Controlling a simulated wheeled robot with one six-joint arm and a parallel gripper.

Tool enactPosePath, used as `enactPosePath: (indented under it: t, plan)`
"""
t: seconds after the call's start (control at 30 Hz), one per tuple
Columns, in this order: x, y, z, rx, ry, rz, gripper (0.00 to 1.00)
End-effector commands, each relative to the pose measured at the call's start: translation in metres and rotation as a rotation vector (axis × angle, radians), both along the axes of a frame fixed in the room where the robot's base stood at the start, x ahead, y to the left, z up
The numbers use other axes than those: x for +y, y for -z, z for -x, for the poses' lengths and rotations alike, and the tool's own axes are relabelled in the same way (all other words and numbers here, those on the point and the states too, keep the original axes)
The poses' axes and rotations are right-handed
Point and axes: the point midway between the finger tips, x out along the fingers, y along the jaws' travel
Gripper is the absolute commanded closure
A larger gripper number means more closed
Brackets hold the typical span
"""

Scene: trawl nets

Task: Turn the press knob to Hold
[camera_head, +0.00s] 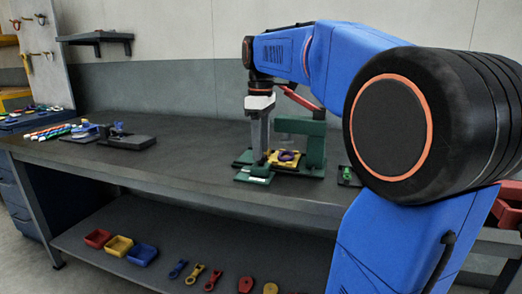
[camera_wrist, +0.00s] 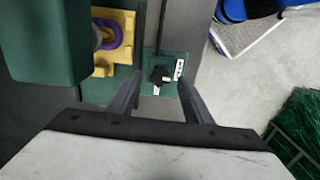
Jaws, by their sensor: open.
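The green press (camera_head: 315,145) stands on the dark workbench, with a yellow piece and a purple ring (camera_head: 287,156) on its base. In the wrist view the black knob (camera_wrist: 160,75) sits on a green plate (camera_wrist: 150,62) with small white labels beside and below it. The label text is too small to read, so the knob's setting cannot be told. My gripper (camera_head: 258,160) points down over this plate and hides the knob in the head view. In the wrist view my gripper (camera_wrist: 160,82) is open, its fingers on either side of the knob; contact is not clear.
The press body (camera_wrist: 45,40) rises close on the left in the wrist view. Below the bench edge are a grey floor and a green bristly thing (camera_wrist: 300,115). A dark fixture (camera_head: 127,142) stands farther left on the bench, with clear benchtop between.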

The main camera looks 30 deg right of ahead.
Motion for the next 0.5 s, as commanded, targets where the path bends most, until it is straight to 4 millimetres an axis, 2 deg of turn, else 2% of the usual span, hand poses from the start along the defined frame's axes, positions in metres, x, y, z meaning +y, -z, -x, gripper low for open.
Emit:
enactPosePath:
  t: [0.2,0.47,0.5]
  plan:
    - [0.0,0.013,0.0003,0.0,0.0,0.0,0.54]
    - [0.0,0.0138,0.0,-0.001,0.0,0.001,0.54]
    - [0.0001,0.0138,0.0001,0.0,0.0,0.0,0.59]
